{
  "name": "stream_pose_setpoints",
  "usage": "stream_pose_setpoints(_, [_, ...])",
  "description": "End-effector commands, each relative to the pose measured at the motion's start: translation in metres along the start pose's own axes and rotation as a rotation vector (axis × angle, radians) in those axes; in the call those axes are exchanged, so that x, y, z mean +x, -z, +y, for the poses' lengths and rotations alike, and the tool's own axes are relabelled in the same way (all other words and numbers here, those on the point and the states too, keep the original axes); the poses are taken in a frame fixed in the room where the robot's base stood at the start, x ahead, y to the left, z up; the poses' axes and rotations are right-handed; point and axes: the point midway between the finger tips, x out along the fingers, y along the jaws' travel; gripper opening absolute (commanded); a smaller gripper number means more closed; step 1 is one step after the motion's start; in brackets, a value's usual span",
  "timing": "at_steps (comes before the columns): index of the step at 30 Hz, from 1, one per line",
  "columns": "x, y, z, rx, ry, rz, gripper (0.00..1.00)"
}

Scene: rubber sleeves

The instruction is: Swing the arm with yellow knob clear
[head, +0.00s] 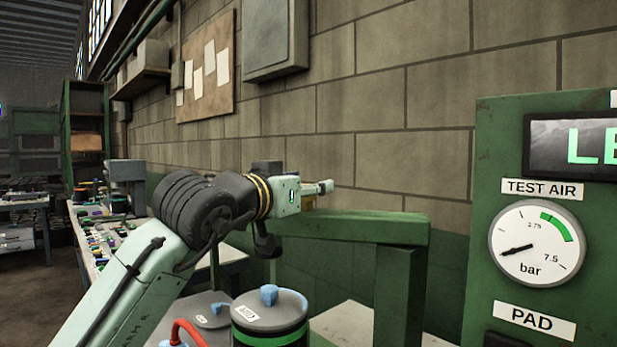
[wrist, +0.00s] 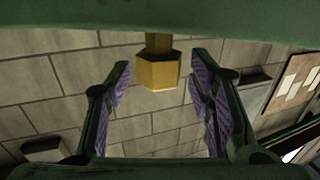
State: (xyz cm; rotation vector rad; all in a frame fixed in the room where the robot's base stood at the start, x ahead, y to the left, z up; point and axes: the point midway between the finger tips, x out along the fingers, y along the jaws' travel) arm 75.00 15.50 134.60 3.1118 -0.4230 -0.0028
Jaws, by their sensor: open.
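The yellow knob (wrist: 158,74) is a hexagonal brass-coloured piece on a short stem in the wrist view. A green beam (wrist: 160,14) crosses the top of that view above it. My gripper (wrist: 162,97) is open, with a purple-padded finger on each side of the knob and a visible gap to both. A small yellowish bit of the knob (head: 309,202) shows just below my gripper. My gripper hides most of that end.
A green post (head: 398,290) stands under the swing arm's right end. A lidded pot (head: 270,312) with a blue knob stands below my wrist. A green panel with a gauge (head: 537,243) is at right. A cluttered bench (head: 98,240) is at left.

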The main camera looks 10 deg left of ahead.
Motion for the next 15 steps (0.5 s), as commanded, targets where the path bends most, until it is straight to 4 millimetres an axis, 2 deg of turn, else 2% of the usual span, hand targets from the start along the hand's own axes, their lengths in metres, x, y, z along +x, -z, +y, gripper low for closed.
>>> stream_pose_setpoints(4, [0.0082, 0.0005, 0.0002, 0.000, -0.001, 0.001, 0.48])
stream_pose_setpoints(11, [0.0091, -0.0004, 0.0001, 0.001, 0.000, 0.001, 0.48])
stream_pose_setpoints(15, [0.0090, -0.0003, 0.0002, 0.001, 0.000, 0.001, 0.41])
